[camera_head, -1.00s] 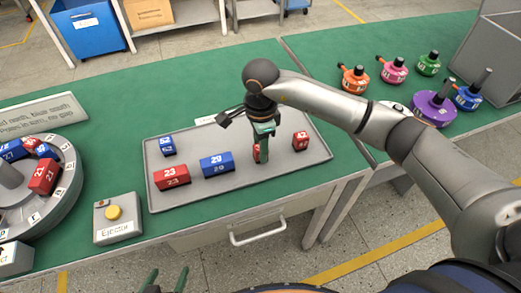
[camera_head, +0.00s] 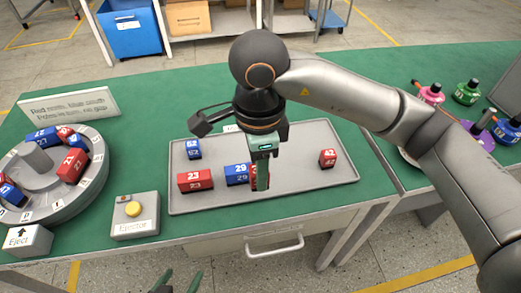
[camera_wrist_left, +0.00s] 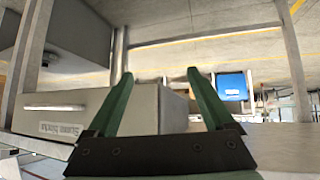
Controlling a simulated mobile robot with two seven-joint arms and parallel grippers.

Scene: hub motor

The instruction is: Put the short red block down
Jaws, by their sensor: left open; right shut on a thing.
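My right gripper (camera_head: 262,178) is shut on a short red block (camera_head: 254,181), mostly hidden behind the green fingers. It is over the grey tray (camera_head: 300,185), in front of the right end of the long blue block 29 (camera_head: 236,175). I cannot tell whether the held block touches the tray or the blue block. A red block 23 (camera_head: 195,182), a small blue block 62 (camera_head: 193,149) and a small red block 42 (camera_head: 327,158) stand on the tray. My left gripper (camera_head: 177,283) is open and empty at the bottom edge, and its fingers show in the left wrist view (camera_wrist_left: 160,80).
A round fixture (camera_head: 85,195) with red and blue blocks stands at left, beside an Eject block (camera_head: 22,241) and an Ejector box (camera_head: 135,225). Coloured motors (camera_head: 466,93) stand at the far right. The tray's right part is mostly bare.

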